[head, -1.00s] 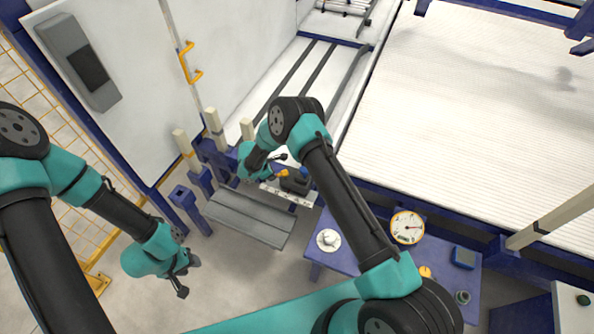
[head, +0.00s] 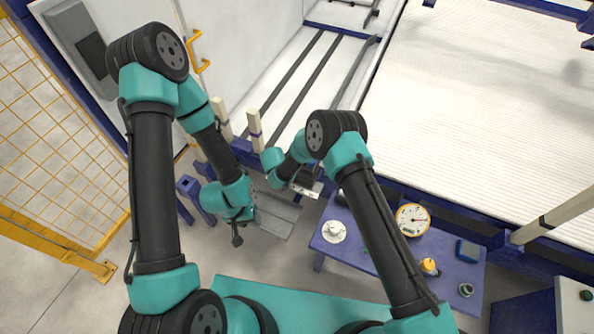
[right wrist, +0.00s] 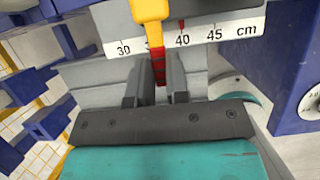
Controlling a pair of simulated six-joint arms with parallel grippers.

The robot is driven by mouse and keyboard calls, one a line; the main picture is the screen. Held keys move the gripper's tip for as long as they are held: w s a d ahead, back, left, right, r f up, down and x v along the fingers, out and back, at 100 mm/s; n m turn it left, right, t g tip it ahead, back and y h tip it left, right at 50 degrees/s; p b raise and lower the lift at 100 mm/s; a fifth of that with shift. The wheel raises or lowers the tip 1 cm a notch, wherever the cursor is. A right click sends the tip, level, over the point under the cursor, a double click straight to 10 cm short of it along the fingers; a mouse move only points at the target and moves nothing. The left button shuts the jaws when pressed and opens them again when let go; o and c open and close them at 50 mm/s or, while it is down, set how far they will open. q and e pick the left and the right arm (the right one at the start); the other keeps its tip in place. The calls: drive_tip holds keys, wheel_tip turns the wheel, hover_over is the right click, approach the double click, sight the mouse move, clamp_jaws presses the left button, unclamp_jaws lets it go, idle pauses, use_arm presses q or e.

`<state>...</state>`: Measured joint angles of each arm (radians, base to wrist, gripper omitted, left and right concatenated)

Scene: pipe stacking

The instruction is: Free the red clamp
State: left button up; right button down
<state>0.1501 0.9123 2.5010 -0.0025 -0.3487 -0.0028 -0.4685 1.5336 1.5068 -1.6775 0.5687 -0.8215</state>
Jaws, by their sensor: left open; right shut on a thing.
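In the right wrist view my right gripper (right wrist: 158,78) is shut on the red clamp (right wrist: 160,66). Only a narrow red strip shows between the two grey fingers. A yellow handle (right wrist: 149,10) stands just beyond the fingertips and covers part of a white centimetre scale (right wrist: 228,30). A small red pointer (right wrist: 182,24) sits at about 40 on the scale. In the head view the scale also shows (head: 305,191), but the clamp cannot be made out there. My left gripper (head: 237,238) is open and empty, above the grey bench (head: 279,216).
Blue posts (head: 188,187) stand left of the bench. Yellow fencing (head: 60,150) is at the far left.

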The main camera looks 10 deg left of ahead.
drive_tip(key=shift+d, duration=0.1)
idle(0.4)
drive_tip(key=c, duration=1.1)
unclamp_jaws()
drive_tip(key=v, duration=1.7)
drive_tip(key=shift+r, duration=0.2)
